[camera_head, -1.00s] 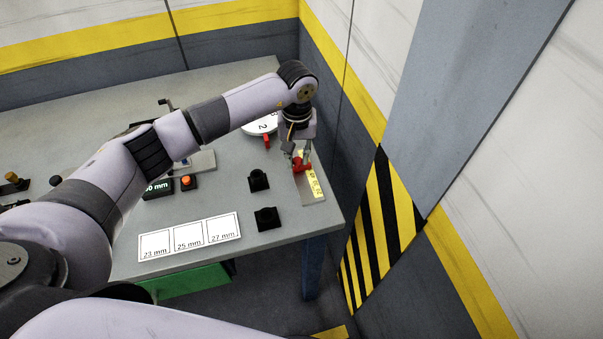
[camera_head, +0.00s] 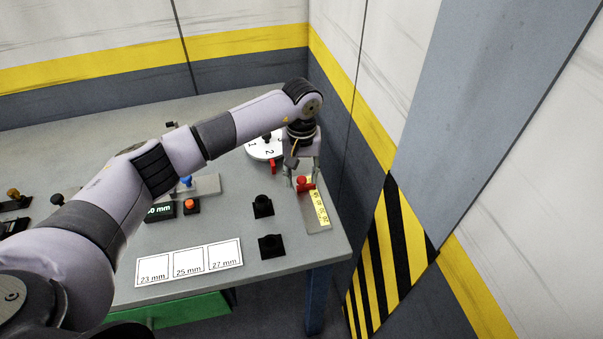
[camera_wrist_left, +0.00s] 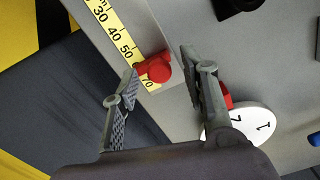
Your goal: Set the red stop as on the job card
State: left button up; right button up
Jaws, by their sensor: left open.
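The red stop (camera_head: 305,184) sits on a yellow scale (camera_head: 318,207) on a metal plate at the bench's right end. In the left wrist view the red stop (camera_wrist_left: 155,69) covers the scale between the 50 and 70 marks; its exact reading is hidden. My left gripper (camera_head: 302,181) is open, pointing down, with one finger on each side of the stop. In the left wrist view the fingertips (camera_wrist_left: 159,70) stand apart from the stop, with gaps on both sides. My right gripper is out of view. I cannot pick out the job card.
A white numbered dial (camera_head: 262,147) with a red pointer is close behind the gripper. Two black fixtures (camera_head: 263,206) (camera_head: 271,246) stand left of the scale. Cards marked 23, 25 and 27 mm (camera_head: 188,262) lie in front. An orange button (camera_head: 191,205) is beside a display. Walls bound the right.

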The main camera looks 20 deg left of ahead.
aim_at(301, 179)
pick_arm(q)
jog(key=shift+r, duration=0.2)
notch_tip(301, 179, up, 12)
jog(key=shift+f, duration=0.15)
jog(key=shift+s+f, duration=0.1)
jog(key=shift+f, duration=0.05)
dwell(0.6)
